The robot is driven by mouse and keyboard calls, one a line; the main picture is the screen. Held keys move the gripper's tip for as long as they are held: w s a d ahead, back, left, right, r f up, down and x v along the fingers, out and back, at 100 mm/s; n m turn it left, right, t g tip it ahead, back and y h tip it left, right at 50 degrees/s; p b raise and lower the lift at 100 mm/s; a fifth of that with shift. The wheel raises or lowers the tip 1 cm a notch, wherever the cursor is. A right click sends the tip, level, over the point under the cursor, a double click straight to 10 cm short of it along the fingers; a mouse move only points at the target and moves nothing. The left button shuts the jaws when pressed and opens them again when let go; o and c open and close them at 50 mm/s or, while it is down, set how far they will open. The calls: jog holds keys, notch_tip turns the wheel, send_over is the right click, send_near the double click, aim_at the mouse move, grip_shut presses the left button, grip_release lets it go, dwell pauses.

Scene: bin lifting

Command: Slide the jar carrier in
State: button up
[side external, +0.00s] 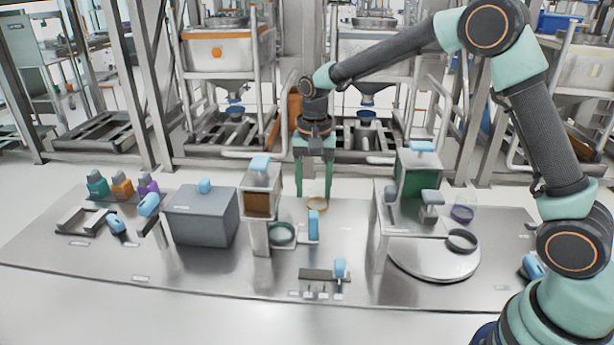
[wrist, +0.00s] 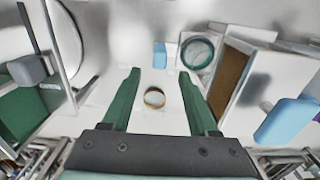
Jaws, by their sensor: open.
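The jar carrier appears to be the low plate with an upright blue handle (side external: 313,226), beside the brown-windowed hopper stand. A clear jar with a teal ring (side external: 281,235) is at the plate, close to the stand's foot. The wrist view shows the blue handle (wrist: 160,55) just beyond my fingertips and the teal-ringed jar (wrist: 197,54) to its right. My gripper (side external: 314,192) points down, open and empty, behind the handle. In the wrist view, a tan-ringed jar (wrist: 155,97) shows between my gripper's fingers (wrist: 159,72); I cannot tell the height gap.
The hopper stand (side external: 261,195) and a grey lidded box (side external: 200,215) are on the left. A green hopper (side external: 417,175) stands by a round turntable (side external: 430,262) on the right. A dark bar with a blue knob (side external: 322,274) lies in front. Bare table lies between.

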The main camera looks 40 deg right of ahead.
jog(key=shift+r, duration=0.85)
jog(key=c, duration=0.7)
jog(key=shift+s+d, duration=0.1)
jog(key=shift+s, duration=0.1)
grip_shut()
jog(key=s+d+n+t, duration=0.1)
jog(key=s+d+t, duration=0.2)
jog(key=s+t, duration=0.5)
jog(key=shift+g, duration=0.3)
jog(key=shift+s+a+f+x, duration=0.1)
jog(key=shift+s+a+x, duration=0.1)
jog(key=shift+x, duration=1.45)
jog(key=shift+s+a+f+x, duration=0.1)
jog(key=shift+a+x, duration=0.05)
jog(key=shift+x, duration=1.5)
jog(key=shift+s+a+f+x, duration=0.15)
jog(key=shift+a+x, duration=0.05)
jog(key=shift+x, duration=1.45)
